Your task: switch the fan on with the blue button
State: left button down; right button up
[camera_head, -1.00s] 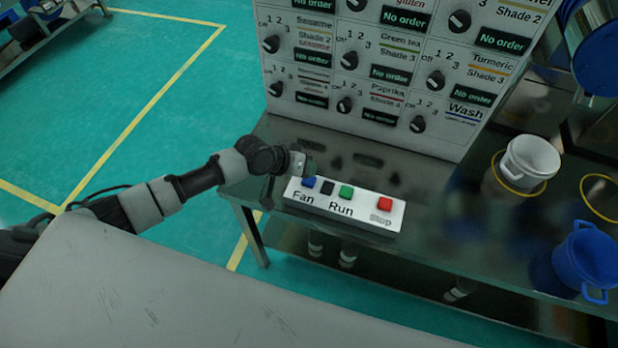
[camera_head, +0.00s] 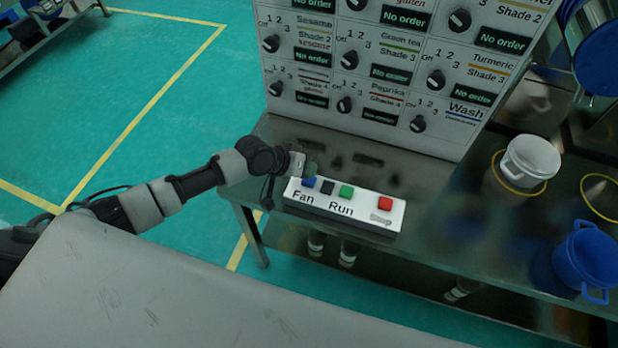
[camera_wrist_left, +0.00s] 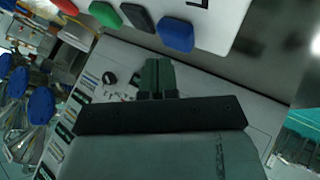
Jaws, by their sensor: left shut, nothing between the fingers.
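The white button box (camera_head: 345,208) stands on the metal table. Its blue button (camera_head: 309,182) is at the left end above the word Fan, beside a black button, a green button and a red button. My left gripper (camera_head: 308,168) is shut and empty, just behind and above the blue button in the head view. In the left wrist view the shut fingers (camera_wrist_left: 158,68) point toward the box, and the blue button (camera_wrist_left: 176,34) is close beyond the tips, slightly right. A small gap shows there; I cannot tell how far apart they are in depth. My right gripper is not in view.
A tall control panel (camera_head: 370,75) with knobs and displays rises behind the box. A white pot (camera_head: 530,158) and a blue pot (camera_head: 588,262) stand to the right on the metal table (camera_head: 450,215). The table between box and pots is clear.

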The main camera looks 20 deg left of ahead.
pick_arm(q)
jog(key=shift+f, duration=0.25)
jog(key=shift+f+b, duration=0.45)
jog(key=shift+f, duration=0.05)
dwell(0.6)
dwell(0.3)
jog(key=shift+r+p, duration=0.95)
notch_tip(320, 180, up, 5)
jog(key=p, duration=0.5)
dwell(0.4)
